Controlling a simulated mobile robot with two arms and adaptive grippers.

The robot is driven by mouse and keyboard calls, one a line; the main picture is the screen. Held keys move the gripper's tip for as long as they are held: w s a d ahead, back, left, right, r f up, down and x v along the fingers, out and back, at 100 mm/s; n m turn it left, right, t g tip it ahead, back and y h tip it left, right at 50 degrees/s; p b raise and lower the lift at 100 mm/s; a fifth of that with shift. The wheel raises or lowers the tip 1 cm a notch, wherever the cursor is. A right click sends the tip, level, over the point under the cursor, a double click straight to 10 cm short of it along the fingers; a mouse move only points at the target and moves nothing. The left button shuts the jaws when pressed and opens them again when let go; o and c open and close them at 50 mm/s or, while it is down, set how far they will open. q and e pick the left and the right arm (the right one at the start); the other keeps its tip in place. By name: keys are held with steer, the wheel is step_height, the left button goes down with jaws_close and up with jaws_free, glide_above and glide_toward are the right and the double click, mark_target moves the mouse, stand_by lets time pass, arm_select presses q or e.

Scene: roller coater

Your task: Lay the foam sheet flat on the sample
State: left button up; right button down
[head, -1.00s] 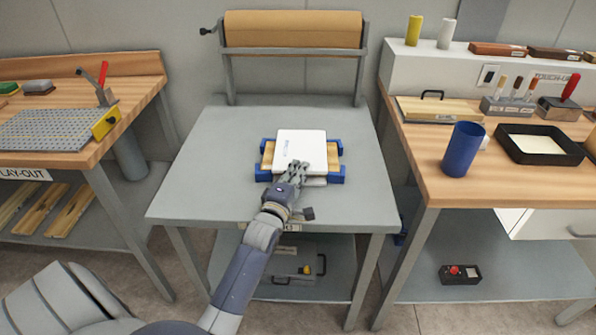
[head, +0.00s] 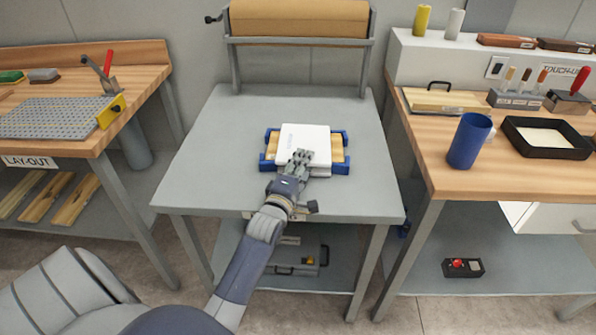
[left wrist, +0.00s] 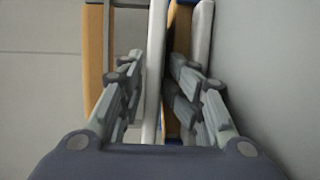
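The white foam sheet (head: 303,137) appears level in the head view, over a wooden piece (head: 336,147) in a holder with blue corners (head: 342,167) on the grey table. My left gripper (head: 301,158) is at its near edge. The wooden piece (left wrist: 180,40) is below, with a narrow gap to the sheet. Another white edge shows below the gripper in the head view (head: 319,174); I cannot tell what it belongs to. My right gripper is out of view.
A large tan roll (head: 300,19) on a grey rack stands behind. The grey table (head: 225,150) is clear around the holder. The right bench carries a blue cup (head: 468,142) and a black tray (head: 547,139); the left bench has a perforated plate (head: 50,119).

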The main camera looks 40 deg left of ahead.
arm_select(q)
steer(key=v, duration=1.1)
steer(key=shift+s, duration=0.4)
